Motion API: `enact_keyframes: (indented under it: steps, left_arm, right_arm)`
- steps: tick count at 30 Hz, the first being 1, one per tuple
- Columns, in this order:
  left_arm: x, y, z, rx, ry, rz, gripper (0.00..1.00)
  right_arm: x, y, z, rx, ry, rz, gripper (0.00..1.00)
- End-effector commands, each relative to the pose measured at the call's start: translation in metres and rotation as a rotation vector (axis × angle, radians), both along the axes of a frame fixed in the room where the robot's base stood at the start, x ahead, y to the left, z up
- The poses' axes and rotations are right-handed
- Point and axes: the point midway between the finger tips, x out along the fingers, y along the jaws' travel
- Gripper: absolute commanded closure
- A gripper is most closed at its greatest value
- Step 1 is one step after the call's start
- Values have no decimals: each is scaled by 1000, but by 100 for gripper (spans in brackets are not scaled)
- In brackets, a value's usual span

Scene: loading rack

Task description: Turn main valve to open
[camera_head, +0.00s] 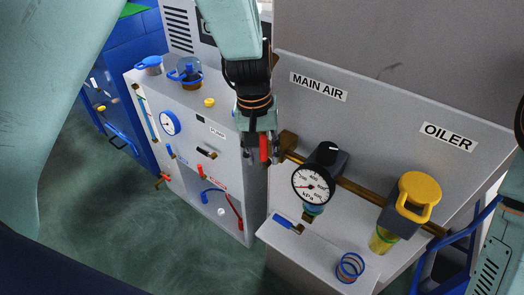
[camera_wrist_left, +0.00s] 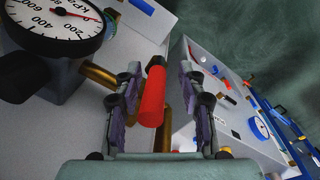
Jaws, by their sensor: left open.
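The main valve's red handle (camera_head: 264,147) sits at the left end of the brass pipe, beside the "MAIN AIR" panel. My left gripper (camera_head: 261,156) points down at it from above and is open. In the left wrist view, the red handle (camera_wrist_left: 153,95) stands between the two open fingers (camera_wrist_left: 159,72), nearer the left finger. I cannot tell whether either finger touches it. The brass valve body (camera_head: 287,142) shows just right of the gripper. My right gripper is not in view.
A kPa gauge (camera_head: 313,184) and a yellow-topped oiler (camera_head: 415,195) sit along the brass pipe (camera_head: 360,192) to the right. A grey pump cabinet (camera_head: 190,115) with small valves stands at left. Green floor (camera_head: 130,220) is open in front of it.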

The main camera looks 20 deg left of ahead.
Motion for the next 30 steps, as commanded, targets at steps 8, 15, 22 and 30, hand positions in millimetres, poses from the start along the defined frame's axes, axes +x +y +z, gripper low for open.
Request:
enact_keyframes:
  steps: [8, 15, 22, 30]
  left_arm:
    - [0, 0, 0, 0, 0, 0, 73]
    - [0, 0, 0, 0, 1, 0, 94]
    - [-1, 0, 0, 0, 3, 0, 100]
    - [-2, 0, -1, -1, 6, 0, 100]
  right_arm:
    - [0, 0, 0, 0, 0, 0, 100]
    - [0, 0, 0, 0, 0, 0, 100]
    - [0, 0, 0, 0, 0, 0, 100]
    - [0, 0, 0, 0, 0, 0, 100]
